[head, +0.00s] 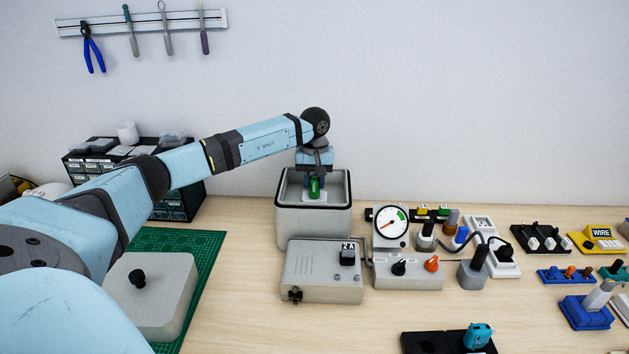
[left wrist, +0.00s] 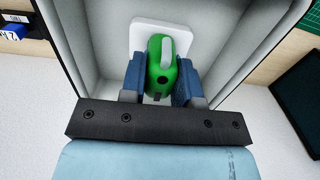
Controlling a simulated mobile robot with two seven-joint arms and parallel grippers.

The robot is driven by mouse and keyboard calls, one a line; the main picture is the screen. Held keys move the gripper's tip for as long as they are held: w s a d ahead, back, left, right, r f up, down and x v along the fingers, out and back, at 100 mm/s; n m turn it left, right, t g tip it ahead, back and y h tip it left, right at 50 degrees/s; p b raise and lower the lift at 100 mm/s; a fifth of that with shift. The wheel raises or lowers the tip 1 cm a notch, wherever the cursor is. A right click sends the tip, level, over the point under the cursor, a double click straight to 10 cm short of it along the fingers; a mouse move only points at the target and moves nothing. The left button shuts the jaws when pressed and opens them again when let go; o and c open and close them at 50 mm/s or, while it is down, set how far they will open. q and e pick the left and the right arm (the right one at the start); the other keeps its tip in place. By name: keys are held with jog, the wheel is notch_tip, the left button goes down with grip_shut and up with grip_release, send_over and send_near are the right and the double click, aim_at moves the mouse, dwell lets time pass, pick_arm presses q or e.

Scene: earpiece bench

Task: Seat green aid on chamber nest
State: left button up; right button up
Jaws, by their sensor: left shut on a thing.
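The green aid (head: 315,187) is inside the open-topped grey chamber (head: 313,221), at the end of my left arm. My left gripper (head: 314,177) reaches down into the chamber from above. In the left wrist view the blue fingers of my left gripper (left wrist: 161,88) are shut on the green aid (left wrist: 162,72), one on each side. A white nest (left wrist: 187,35) on the chamber floor lies behind and under the aid in that view. I cannot tell whether the aid touches it. My right gripper is not in view.
The chamber walls (left wrist: 221,60) stand close around my left gripper. A lid with a black knob (head: 150,293) lies on the green mat (head: 205,262) at the left.

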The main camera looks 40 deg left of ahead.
aim_at(314, 176)
pick_arm(q)
jog(key=shift+f, duration=0.1)
dwell(0.3)
jog(key=o, duration=1)
jog(key=r, duration=0.7)
jog(key=r+b, duration=0.1)
jog(key=r, duration=0.5)
jog(key=shift+w+a+r, duration=0.15)
jog(key=shift+w+r, duration=0.05)
jog(key=shift+r, duration=0.2)
jog(key=shift+s+f, duration=0.1)
